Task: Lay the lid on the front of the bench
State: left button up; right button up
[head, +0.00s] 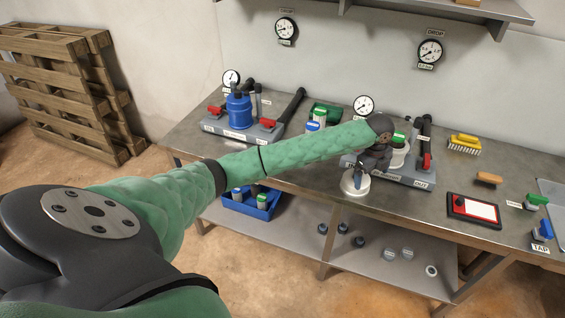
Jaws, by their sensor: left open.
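The lid (349,188) is a round, pale metallic disc at the front of the bench (412,204), close to the front edge. It looks flat and level, but the gripper hides part of its top. My left gripper (359,180) is open and directly above the lid, its fingers pointing down at the lid's middle. Whether the fingers touch it cannot be told. Behind the gripper is a manifold (405,178) with a white, open-looking canister (398,157), partly hidden by my arm. My right gripper is not in view.
Another manifold with a blue canister (239,112) and red valve handles stands at the left. A green bin (325,112) is at the back. Bench is clear between lid and tablet.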

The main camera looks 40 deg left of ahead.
pick_arm(q)
jog(key=s+d+f+n+t+h, duration=0.3)
jog(key=s+d+f+n, duration=0.5)
jog(key=s+d+f, duration=0.4)
jog(key=s+a+f+n+y, duration=0.1)
jog(key=s+a+f+n, duration=0.15)
jog(key=s+f, duration=0.45)
jog(key=s+a+f+n, duration=0.2)
jog(key=s+f+n, duration=0.1)
jog(key=f, duration=0.8)
jog(key=s+a+f+n+y, duration=0.1)
jog(key=s+a+f+n, duration=0.3)
jog(key=f, duration=0.6)
jog(key=s+a+f+n+g, duration=0.1)
jog(key=s+f, duration=0.6)
jog(key=s, duration=0.5)
jog(key=s+a+f+n+g+y, duration=0.1)
jog(key=s+a+f, duration=0.1)
jog(key=s+f, duration=0.6)
jog(key=s, duration=0.4)
jog(key=shift+s+n+y, duration=0.2)
jog(key=shift+n+y, duration=0.1)
jog(key=shift+n, duration=0.05)
